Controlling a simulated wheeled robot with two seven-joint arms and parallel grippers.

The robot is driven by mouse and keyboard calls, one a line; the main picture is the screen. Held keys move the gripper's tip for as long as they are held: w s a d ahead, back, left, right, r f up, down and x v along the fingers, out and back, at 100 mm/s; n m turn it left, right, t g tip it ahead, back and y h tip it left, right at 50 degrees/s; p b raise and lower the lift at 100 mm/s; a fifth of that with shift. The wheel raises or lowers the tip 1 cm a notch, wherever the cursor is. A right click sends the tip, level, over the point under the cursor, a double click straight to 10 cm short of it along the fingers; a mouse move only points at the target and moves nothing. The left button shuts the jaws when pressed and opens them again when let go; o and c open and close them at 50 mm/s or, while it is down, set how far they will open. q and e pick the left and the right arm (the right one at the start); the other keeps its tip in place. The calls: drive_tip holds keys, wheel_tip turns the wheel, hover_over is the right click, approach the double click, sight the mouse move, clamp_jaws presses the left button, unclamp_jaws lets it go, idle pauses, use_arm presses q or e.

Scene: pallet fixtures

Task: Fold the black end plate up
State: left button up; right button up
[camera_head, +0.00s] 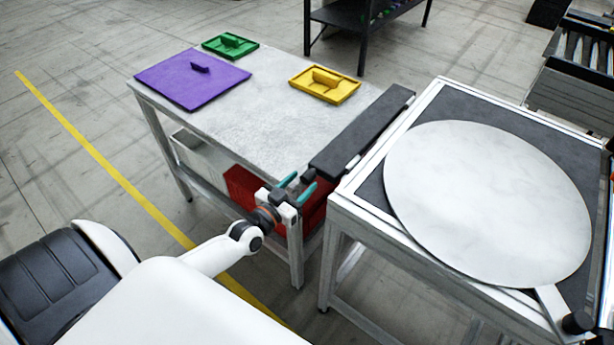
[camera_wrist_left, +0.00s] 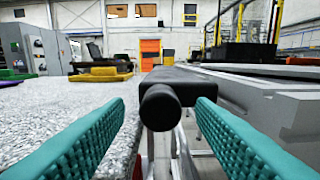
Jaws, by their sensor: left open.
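The black end plate (camera_head: 362,130) is a long, dark bar lying about level with the grey tabletop, along its right edge beside the wheeled-height neighbouring table. A dark round knob (camera_head: 307,174) sits at its near end. My left gripper (camera_head: 298,187) is open, with teal fingers at the near end of the plate. In the left wrist view the plate (camera_wrist_left: 182,76) runs away ahead, and its round knob (camera_wrist_left: 160,108) shows between the two open fingers (camera_wrist_left: 160,101). Neither finger clearly touches the knob. My right gripper is not in view.
The grey table (camera_head: 262,110) holds a purple panel (camera_head: 190,80), a green tray (camera_head: 230,45) and a yellow tray (camera_head: 325,84). Red crates (camera_head: 243,187) stand beneath it. Right of the plate, another table carries a large round disc (camera_head: 488,200). Floor left is clear.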

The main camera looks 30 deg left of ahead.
sight(304, 181)
use_arm(q)
drive_tip(key=shift+w+d, duration=0.15)
drive_tip(key=shift+w, duration=1.35)
clamp_jaws()
